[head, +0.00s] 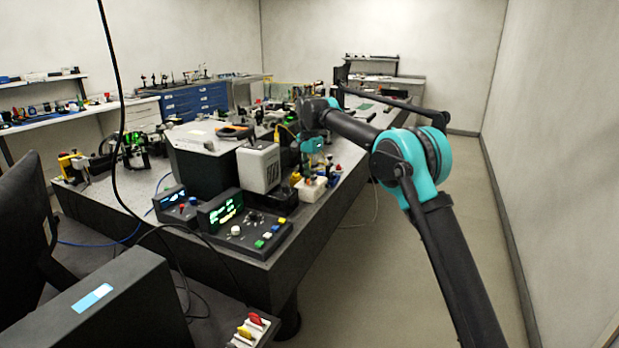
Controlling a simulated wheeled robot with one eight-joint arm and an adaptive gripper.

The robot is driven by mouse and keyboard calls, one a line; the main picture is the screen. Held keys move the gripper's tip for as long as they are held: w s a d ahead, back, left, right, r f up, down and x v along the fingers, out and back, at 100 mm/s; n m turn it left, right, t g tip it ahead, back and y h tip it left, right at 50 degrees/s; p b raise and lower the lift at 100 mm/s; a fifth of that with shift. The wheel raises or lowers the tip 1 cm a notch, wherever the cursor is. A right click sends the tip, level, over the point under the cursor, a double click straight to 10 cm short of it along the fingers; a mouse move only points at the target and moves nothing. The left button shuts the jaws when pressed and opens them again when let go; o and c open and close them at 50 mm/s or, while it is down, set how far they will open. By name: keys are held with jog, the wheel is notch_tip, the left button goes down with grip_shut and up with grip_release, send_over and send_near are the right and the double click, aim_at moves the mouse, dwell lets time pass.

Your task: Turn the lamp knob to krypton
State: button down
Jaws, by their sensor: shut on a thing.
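My gripper (312,165) points down over the right edge of the bench, small in the head view. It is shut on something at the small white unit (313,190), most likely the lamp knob. The fingertips and the knob are too small and too covered to make out, and I cannot read the knob's setting or any krypton label. A grey-white box (258,167) stands just left of the gripper.
A dark control panel (248,236) with knobs and coloured buttons and a green-lit display (226,211) stand at the bench's near corner. A large dark box (205,160) is behind them. Open floor (420,240) lies to the right of the bench (150,212).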

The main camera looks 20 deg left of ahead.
jog(key=shift+m, duration=0.5)
jog(key=c, duration=1.4)
grip_release()
jog(key=shift+r, duration=6)
